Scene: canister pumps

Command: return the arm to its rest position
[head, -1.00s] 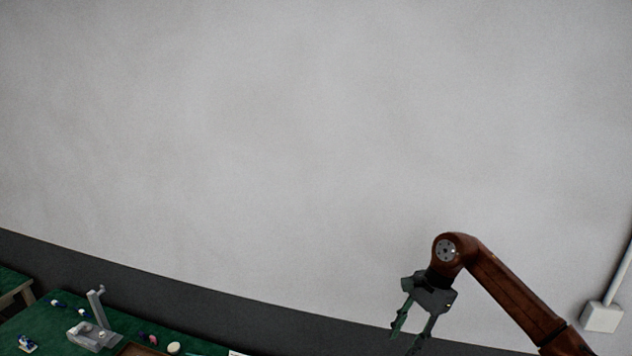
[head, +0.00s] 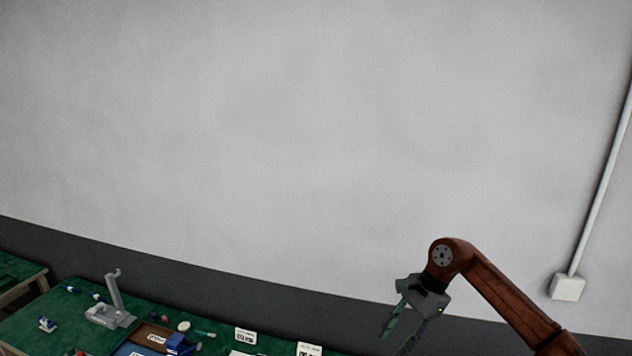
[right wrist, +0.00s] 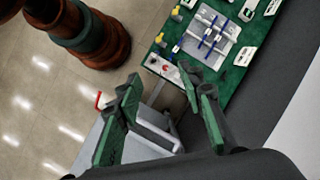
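My right arm (head: 495,298) comes in from the lower right of the head view, bent at a joint, with its gripper (head: 402,330) hanging down in front of the wall. In the right wrist view the same gripper (right wrist: 160,108) has its two green fingers spread apart with nothing between them. The fingertips are clear of the green table, which lies beyond them. My left gripper is not in view.
The green table (head: 45,322) holds a grey stand (head: 112,305), a brown tray (head: 143,335), a blue block (head: 180,342) and white label cards (head: 245,336). A white box with a pipe (head: 567,287) is on the wall. The wrist view shows tiled floor (right wrist: 40,110).

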